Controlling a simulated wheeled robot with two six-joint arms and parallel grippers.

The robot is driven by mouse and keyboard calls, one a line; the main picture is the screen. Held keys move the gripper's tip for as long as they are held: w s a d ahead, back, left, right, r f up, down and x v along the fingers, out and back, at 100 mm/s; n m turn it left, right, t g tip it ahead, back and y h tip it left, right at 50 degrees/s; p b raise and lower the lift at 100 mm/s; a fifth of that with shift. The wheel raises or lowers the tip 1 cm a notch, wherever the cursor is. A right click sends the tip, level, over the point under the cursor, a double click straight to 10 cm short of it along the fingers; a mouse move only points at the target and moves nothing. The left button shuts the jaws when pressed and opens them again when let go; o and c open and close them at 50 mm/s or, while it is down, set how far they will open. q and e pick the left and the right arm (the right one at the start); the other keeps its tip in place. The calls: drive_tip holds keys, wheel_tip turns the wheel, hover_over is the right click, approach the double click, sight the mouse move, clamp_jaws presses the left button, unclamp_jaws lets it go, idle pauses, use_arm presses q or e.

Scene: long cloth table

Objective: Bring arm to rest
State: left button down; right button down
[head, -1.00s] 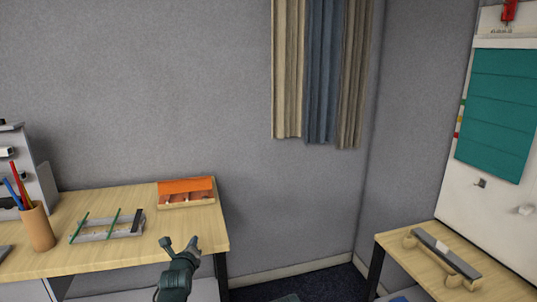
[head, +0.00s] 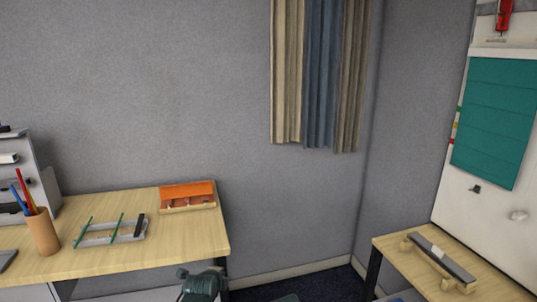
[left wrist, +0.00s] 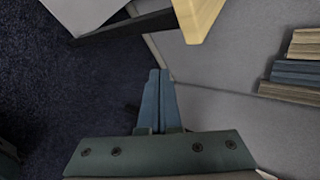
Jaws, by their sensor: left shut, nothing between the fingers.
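My left gripper shows in the left wrist view (left wrist: 158,100), its two blue fingers closed together with nothing between them. It points over the dark carpet (left wrist: 60,80), with a table corner (left wrist: 200,15) beyond the fingertips. In the head view only a dark part of my left arm shows at the bottom edge, in front of the left table's right end; the fingers are not visible there. My right gripper is in neither view.
The left wooden table (head: 110,262) holds a pen cup (head: 43,232), a grey tray (head: 92,241) and an orange-topped box (head: 187,194). A second table (head: 405,270) at right bears a long grey bar on wooden supports (head: 440,258). Curtains (head: 318,75) hang at the back wall.

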use_arm(q)
drive_tip(key=s+d+n+g+y+p, duration=0.1)
drive_tip(key=s+d+n+g+p, duration=0.2)
drive_tip(key=s+n, duration=0.5)
drive_tip(key=s+d+f+n+g+y+p, duration=0.1)
drive_tip(key=s+d+n+g+p, duration=0.2)
drive_tip(key=s, duration=1.3)
drive_tip(key=shift+d+n+g, duration=1.5)
drive_tip(key=shift+n+g, duration=0.9)
drive_tip(key=shift+n, duration=0.3)
drive_tip(key=shift+f, duration=0.1)
